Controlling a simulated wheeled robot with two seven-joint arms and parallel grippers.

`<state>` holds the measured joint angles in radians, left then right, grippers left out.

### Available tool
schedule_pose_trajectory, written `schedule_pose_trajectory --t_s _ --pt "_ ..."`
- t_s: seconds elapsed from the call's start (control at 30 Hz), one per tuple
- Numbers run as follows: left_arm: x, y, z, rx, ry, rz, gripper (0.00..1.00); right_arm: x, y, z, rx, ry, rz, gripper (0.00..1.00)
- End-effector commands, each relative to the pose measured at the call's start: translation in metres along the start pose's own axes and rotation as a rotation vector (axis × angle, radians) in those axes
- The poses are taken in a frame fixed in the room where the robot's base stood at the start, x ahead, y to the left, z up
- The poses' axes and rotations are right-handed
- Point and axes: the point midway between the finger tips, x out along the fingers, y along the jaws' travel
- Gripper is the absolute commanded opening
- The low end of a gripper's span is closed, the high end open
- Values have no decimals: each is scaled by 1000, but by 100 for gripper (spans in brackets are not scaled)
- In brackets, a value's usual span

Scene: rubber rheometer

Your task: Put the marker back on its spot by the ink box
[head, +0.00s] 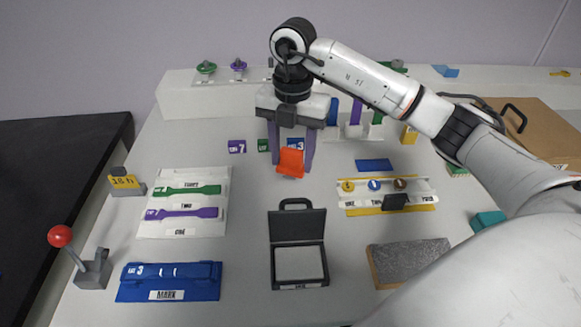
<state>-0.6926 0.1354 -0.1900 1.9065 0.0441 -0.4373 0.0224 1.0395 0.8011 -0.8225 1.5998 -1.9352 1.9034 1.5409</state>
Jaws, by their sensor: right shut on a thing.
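My right gripper (291,168) points down over the middle of the table, with its two purple-grey fingers on either side of an orange-red piece, which I take to be the marker (290,163). The gripper is shut on it; its upper part is partly hidden by the gripper. I cannot tell whether it touches the table. The ink box (298,284) is the black case with its lid up and a pale pad inside, in front of the gripper. My left gripper is not in view.
A blue tray (130,294) and a white rack (150,231) with green and purple strips lie left. A grey block (410,257) lies right of the ink box. A red-knobbed lever (95,270) stands at the left edge. Bare table lies between gripper and box.

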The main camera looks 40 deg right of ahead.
Motion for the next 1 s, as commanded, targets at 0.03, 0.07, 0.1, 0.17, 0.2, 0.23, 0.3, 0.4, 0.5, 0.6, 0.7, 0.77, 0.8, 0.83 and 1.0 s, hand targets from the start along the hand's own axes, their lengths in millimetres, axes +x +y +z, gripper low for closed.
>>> schedule_pose_trajectory --t_s 0.03,0.07,0.1,0.17,0.2,0.23,0.3,0.4,0.5,0.6,0.7,0.77,0.8,0.83,1.0 --pt "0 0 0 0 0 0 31 3 0 0 0 0 -1 32" --pt "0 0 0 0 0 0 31 6 0 0 0 0 -2 32" --pt "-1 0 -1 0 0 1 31 10 -1 0 0 0 -2 32" --pt "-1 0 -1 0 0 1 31 18 -1 0 0 0 -3 32" --pt "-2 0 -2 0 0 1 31 24 -1 0 0 2 -4 32" --pt "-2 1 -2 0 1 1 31 29 -1 0 0 2 -3 32" --pt "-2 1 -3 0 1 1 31 37 -1 0 0 0 -3 32" --pt "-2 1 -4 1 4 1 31 39 0 0 0 -1 0 32" --pt "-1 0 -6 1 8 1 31 39 0 0 0 -1 0 32" --pt "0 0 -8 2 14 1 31 40 0 0 0 -1 0 32" --pt "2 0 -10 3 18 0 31 43 0 0 0 -1 -1 48" --pt "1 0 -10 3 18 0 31 42 0 0 0 -1 -1 58" --pt "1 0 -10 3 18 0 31 42 0 0 0 -1 -1 65" --pt "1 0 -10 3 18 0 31 42 0 0 0 -1 -1 65" --pt "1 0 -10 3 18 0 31 42 0 0 0 -1 -1 65"
